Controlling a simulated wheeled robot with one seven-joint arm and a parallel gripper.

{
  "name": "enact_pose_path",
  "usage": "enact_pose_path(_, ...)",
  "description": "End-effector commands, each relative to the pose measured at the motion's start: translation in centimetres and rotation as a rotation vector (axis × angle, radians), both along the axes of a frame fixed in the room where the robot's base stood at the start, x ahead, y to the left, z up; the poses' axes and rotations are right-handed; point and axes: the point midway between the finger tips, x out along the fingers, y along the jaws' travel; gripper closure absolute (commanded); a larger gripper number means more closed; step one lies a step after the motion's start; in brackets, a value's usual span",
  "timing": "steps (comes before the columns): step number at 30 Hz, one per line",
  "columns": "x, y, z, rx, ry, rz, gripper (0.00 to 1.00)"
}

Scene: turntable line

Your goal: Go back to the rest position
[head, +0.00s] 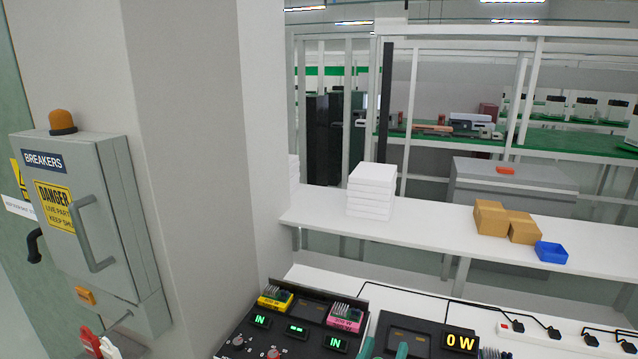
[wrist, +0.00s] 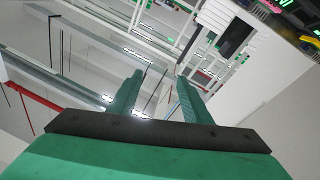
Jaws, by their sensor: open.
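My gripper (wrist: 157,84) shows in the wrist view as two green fingers on a dark bar. The fingers stand apart with nothing between them. Beyond them the wrist view shows the white frames and ceiling of the hall, tilted. At the bottom edge of the head view, two green tips that look like my gripper's fingers (head: 384,347) rise in front of the dark panel with the 0 W display (head: 460,341). The rest of my arm is out of the head view.
A grey breaker box (head: 90,200) with a handle hangs at the left beside a pillar (head: 200,150). Dark units with yellow (head: 275,298) and pink (head: 345,316) blocks stand below. A white shelf (head: 420,230) behind bears white boxes (head: 371,190), brown cartons (head: 490,217) and a blue bin (head: 551,252).

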Motion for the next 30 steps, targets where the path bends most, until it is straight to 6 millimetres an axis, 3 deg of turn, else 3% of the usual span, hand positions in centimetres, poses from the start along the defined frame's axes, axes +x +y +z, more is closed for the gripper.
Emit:
enact_pose_path(8, -3.7, 2.1, -7.5, -0.116, 0.113, 0.185, 0.56)
enact_pose_path(14, -8.1, 3.9, -12.9, -0.122, 0.191, 0.309, 0.56)
enact_pose_path(21, -15.0, 6.0, -18.6, -0.050, 0.275, 0.424, 0.56)
enact_pose_path(30, -25.0, 9.0, -22.7, 0.135, 0.334, 0.489, 0.56)
